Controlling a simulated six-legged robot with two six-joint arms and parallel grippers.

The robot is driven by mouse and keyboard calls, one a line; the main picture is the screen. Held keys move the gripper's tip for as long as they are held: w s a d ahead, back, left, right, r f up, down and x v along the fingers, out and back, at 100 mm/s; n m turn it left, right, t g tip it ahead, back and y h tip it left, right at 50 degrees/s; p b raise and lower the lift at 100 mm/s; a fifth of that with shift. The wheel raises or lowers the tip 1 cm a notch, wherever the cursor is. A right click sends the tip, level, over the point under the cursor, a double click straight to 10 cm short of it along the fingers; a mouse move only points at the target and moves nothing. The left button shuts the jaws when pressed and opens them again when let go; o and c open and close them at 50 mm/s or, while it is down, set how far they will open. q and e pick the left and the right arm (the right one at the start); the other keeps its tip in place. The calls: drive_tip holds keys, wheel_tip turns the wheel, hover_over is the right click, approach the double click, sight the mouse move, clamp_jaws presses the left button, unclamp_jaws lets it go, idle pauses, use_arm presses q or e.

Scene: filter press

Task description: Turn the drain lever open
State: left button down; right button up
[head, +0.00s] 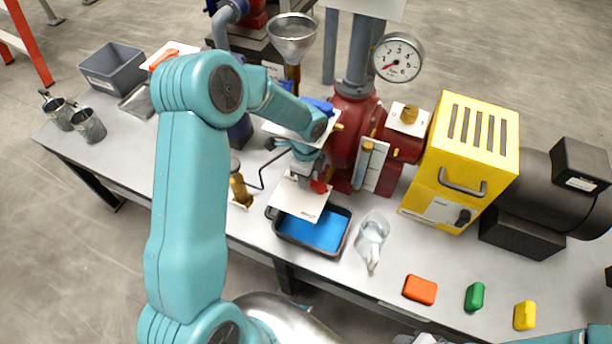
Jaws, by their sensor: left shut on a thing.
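My left gripper (311,181) reaches down in front of the dark red pump body (344,140), above a dark tray with a blue inside (346,238). It is shut on a small red part (320,187), which looks like the drain lever; the fingers hide most of it, so its angle cannot be told. A white card (298,203) sits just below the fingertips, over the tray's back edge. My right gripper is not in view; only a bit of teal arm shows at the lower right.
Orange (420,289), green (474,296) and yellow (524,315) blocks lie along the front edge. A yellow box (464,160) stands right of the pump; a pressure gauge (398,58) and funnel (292,38) rise behind.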

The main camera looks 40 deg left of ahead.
use_arm(q)
drive_tip(key=shift+w+r+m, duration=0.15)
drive_tip(key=shift+w+m, duration=0.1)
drive_tip(key=shift+m, duration=0.15)
drive_tip(key=c, duration=1)
unclamp_jaws()
drive_tip(key=shift+o, duration=0.2)
drive_tip(key=shift+s, duration=0.1)
